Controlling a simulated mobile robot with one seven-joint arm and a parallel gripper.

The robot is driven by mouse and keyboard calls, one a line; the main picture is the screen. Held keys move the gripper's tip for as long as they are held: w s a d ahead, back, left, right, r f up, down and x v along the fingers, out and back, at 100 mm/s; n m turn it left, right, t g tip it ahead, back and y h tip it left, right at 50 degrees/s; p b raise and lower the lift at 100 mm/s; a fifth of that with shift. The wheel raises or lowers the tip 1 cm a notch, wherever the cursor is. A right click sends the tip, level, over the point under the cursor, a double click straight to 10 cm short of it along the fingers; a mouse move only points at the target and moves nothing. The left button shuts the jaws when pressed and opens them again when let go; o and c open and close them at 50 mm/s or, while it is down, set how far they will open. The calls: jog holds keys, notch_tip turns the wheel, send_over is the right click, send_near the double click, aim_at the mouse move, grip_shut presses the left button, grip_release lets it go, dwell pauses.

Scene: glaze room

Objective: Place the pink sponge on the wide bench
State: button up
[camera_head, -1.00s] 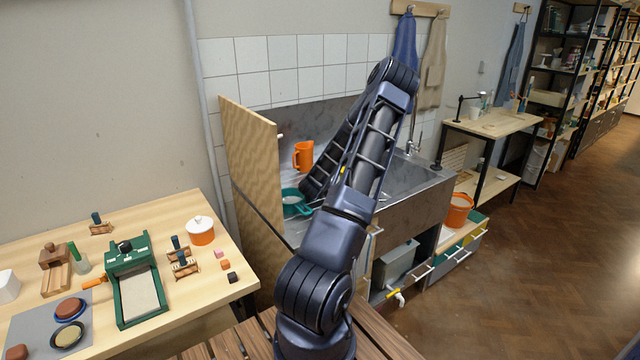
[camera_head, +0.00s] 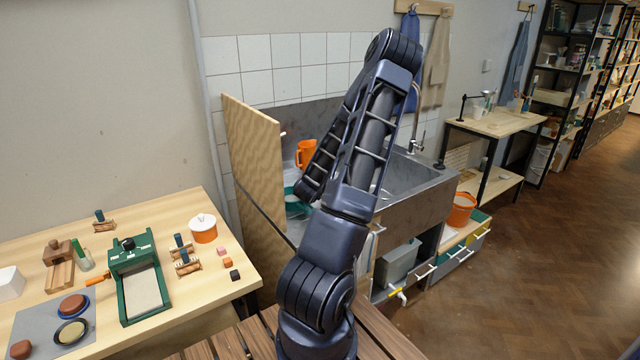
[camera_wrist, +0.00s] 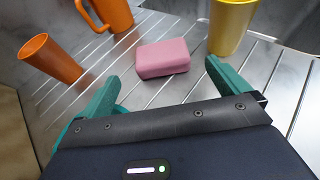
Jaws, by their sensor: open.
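The pink sponge (camera_wrist: 162,58) is a rounded block lying flat on the ribbed metal drainboard in the wrist view. My gripper (camera_wrist: 162,72) is open, with its two teal fingers apart. The sponge lies just beyond and between the fingertips, and nothing is held.
On the drainboard (camera_wrist: 180,92), an orange cup (camera_wrist: 52,58), an orange mug (camera_wrist: 112,14) and a yellow cup (camera_wrist: 231,25) stand around the sponge. A plywood panel (camera_head: 255,160) stands between sink and bench. The bench's front right part is fairly clear; a green press (camera_head: 138,285) stands mid-bench.

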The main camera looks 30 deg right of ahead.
jog(key=shift+s+a+r, duration=0.15)
jog(key=shift+s+a, duration=0.15)
jog(key=shift+r, duration=0.1)
